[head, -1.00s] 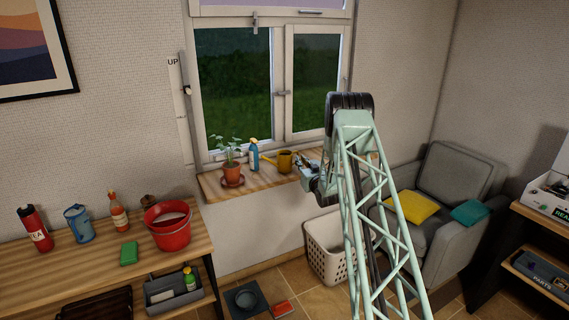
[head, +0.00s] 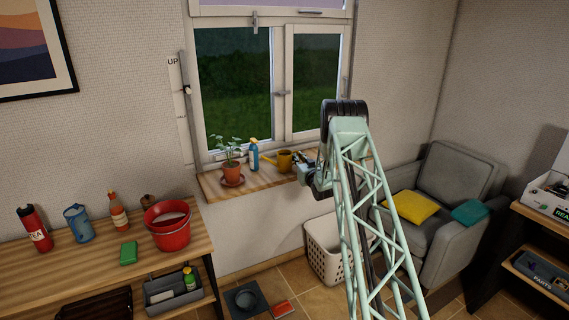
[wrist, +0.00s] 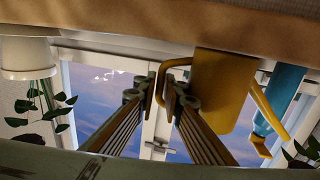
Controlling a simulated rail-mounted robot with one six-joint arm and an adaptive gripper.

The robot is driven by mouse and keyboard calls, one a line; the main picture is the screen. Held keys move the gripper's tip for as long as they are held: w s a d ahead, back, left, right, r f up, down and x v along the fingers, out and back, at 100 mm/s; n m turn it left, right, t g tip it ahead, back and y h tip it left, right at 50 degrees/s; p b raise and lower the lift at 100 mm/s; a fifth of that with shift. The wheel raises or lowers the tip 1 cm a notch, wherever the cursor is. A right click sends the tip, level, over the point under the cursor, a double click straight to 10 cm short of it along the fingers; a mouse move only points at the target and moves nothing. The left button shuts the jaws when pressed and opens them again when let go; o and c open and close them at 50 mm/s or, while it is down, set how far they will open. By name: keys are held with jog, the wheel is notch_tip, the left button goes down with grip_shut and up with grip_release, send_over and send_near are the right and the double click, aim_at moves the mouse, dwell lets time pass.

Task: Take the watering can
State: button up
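The yellow watering can (head: 285,160) stands on the wooden window sill (head: 262,184), just right of the blue spray bottle (head: 254,155). My gripper (head: 301,156) is low at the sill, close to the can's right side. The wrist view is upside down, with the sill along the top. There the can (wrist: 218,88) shows its looped handle toward my gripper (wrist: 162,92). The two fingertips are a little apart, with the upright of the handle seen in the gap. I cannot tell whether either finger touches it.
A potted plant (head: 232,173) stands left of the spray bottle. The wrist view also shows a white pot with a leafy plant (wrist: 28,56) on the other side. The window (head: 285,90) is close behind. A laundry basket (head: 325,250) and an armchair (head: 440,215) stand below.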

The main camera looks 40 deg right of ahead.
jog(key=shift+w, duration=0.2)
jog(key=shift+c, duration=0.2)
grip_shut()
jog(key=shift+r, duration=0.1)
jog(key=shift+d+r, duration=0.1)
jog(key=shift+r, duration=0.05)
jog(key=shift+r, duration=1.45)
jog(key=shift+s+r, duration=0.1)
jog(key=shift+r, duration=0.1)
jog(key=a+r+v, duration=0.1)
jog(key=v, duration=1.4)
jog(key=shift+s+a+r+p, duration=0.2)
jog(key=shift+a+p, duration=0.1)
jog(key=shift+p, duration=0.1)
